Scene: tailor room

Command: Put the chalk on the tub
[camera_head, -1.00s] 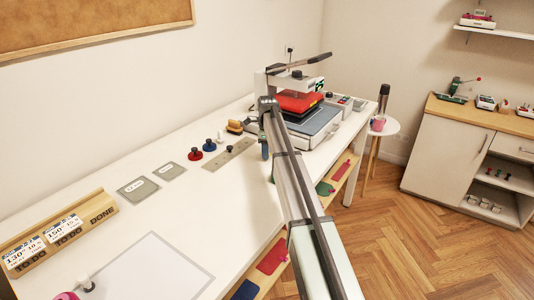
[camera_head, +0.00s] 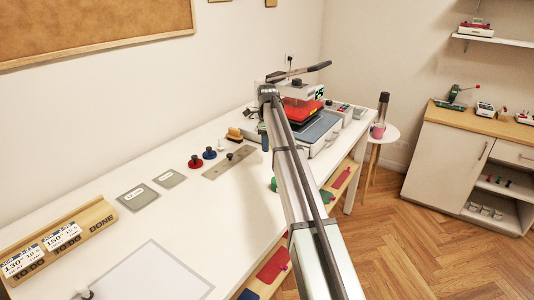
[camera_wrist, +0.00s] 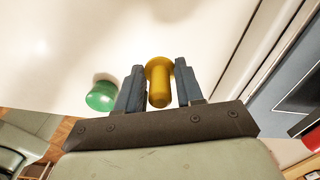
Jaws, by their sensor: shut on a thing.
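My gripper (camera_wrist: 160,88) is shut on a yellow piece (camera_wrist: 160,88) with a round flange and a cylindrical stem. I cannot tell whether this is the chalk. In the head view the gripper's dark fingers (camera_head: 265,141) hang over the far part of the white table, and the held piece is not clear there. A green rounded piece (camera_wrist: 101,96) lies to the left of the fingers in the wrist view, apart from them. A pink cup-like container (camera_head: 377,130), possibly the tub, stands on a small round stool, right of the table.
The heat press (camera_head: 300,105) stands at the table's far end. A wooden rack (camera_head: 60,240) is at the near left. The table's middle is mostly clear.

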